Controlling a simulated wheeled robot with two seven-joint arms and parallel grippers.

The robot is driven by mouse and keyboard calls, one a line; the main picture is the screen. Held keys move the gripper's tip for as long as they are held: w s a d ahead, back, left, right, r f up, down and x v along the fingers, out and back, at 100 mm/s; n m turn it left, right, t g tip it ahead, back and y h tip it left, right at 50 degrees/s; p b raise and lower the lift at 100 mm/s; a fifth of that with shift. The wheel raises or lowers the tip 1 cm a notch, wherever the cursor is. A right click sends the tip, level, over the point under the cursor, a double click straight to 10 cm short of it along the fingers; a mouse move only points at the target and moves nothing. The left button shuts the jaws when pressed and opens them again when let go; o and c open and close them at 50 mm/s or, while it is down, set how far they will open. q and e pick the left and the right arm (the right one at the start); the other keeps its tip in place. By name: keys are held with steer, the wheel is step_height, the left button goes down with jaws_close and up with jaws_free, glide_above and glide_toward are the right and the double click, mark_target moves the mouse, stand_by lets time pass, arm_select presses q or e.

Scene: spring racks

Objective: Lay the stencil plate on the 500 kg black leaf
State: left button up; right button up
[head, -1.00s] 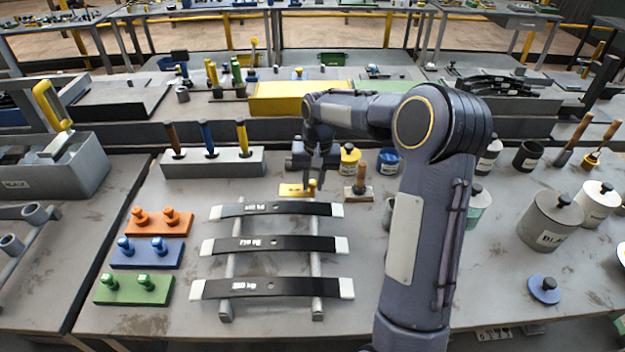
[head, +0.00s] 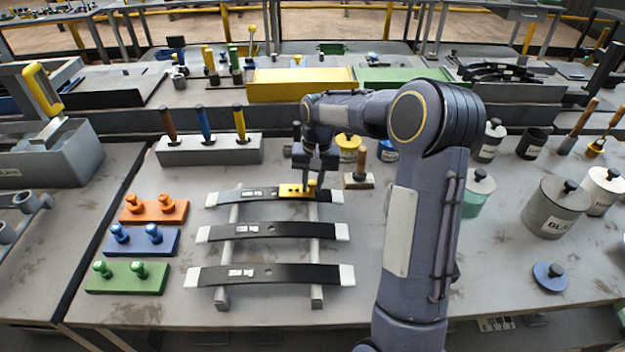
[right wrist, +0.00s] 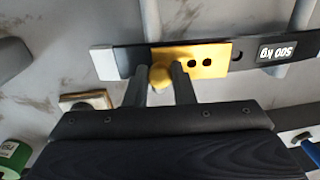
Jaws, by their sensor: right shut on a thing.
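The yellow stencil plate (head: 291,190) has a round knob and two dark holes. In the right wrist view the plate (right wrist: 208,60) lies over the part of the 500 kg black leaf (right wrist: 247,52) between its label and one pale end. I cannot tell whether it touches the leaf. The 500 kg leaf (head: 224,197) is the back one of three on the rack in the head view. My right gripper (head: 312,178) is shut on the plate's knob, and its fingers also show in the right wrist view (right wrist: 160,80). My left gripper is not in view.
Two more black leaves (head: 300,231) (head: 297,274) lie in front on the rack. Orange (head: 153,212), blue (head: 143,240) and green (head: 126,279) knobbed blocks stand left. A wooden-handled stamp (head: 359,181) stands just right of the plate. A handle holder (head: 209,151) and pots are farther away.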

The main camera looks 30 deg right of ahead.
steer(key=shift+f, duration=0.3)
steer(key=o, duration=1.4)
steer(key=shift+r, duration=0.1)
steer(key=shift+r+p, duration=2.65)
steer(key=shift+r, duration=0.8)
